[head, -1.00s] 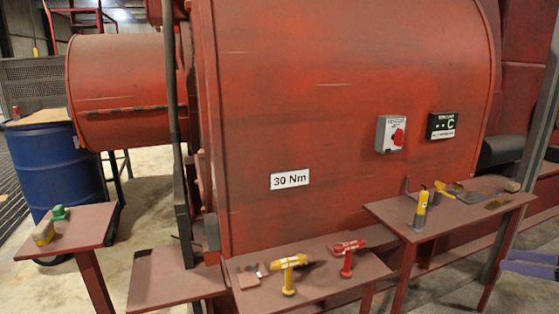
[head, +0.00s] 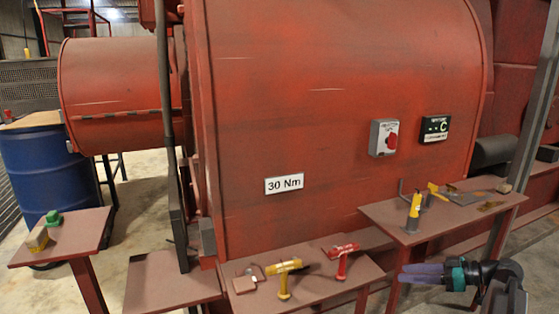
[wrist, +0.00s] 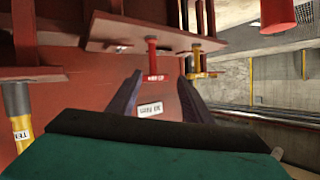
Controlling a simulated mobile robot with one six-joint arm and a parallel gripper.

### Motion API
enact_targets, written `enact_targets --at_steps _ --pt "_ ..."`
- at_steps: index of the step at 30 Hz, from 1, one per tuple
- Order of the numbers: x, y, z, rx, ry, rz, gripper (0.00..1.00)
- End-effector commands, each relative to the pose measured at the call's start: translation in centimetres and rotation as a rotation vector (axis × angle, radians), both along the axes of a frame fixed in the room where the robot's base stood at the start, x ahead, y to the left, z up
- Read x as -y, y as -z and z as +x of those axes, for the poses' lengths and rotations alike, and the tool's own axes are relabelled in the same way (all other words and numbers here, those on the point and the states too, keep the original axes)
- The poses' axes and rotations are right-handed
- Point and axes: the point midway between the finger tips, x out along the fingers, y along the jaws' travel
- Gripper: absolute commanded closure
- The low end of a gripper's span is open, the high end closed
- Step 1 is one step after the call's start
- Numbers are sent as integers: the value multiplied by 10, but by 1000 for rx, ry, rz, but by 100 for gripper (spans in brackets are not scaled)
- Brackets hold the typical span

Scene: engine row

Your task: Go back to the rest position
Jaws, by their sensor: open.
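My gripper (head: 400,273) is at the lower right of the head view, in front of the right-hand shelf. Its two purple fingers point left, apart, with nothing seen between them. In the wrist view my gripper (wrist: 163,88) also shows spread, dark fingers with a gap between. That view looks upside down, with a red-handled tool (wrist: 152,62) and a yellow tool (wrist: 195,62) beyond the fingertips. In the head view the yellow tool (head: 284,277) and the red tool (head: 342,259) stand on the middle shelf, clear of the gripper.
A yellow-handled tool (head: 414,211) stands on the right shelf (head: 380,212). A grey post (head: 532,130) rises behind my arm. A blue barrel (head: 48,170) stands left.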

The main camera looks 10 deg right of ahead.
Motion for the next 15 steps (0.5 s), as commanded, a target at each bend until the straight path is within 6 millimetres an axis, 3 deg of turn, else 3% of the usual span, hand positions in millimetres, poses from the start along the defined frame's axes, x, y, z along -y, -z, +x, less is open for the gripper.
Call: enact_targets --at_steps 1,7,15 --pt "-20 12 5 -22 -29 9 55" --pt "-89 63 17 -113 -126 28 55" --pt "-182 137 10 -285 -236 32 55"
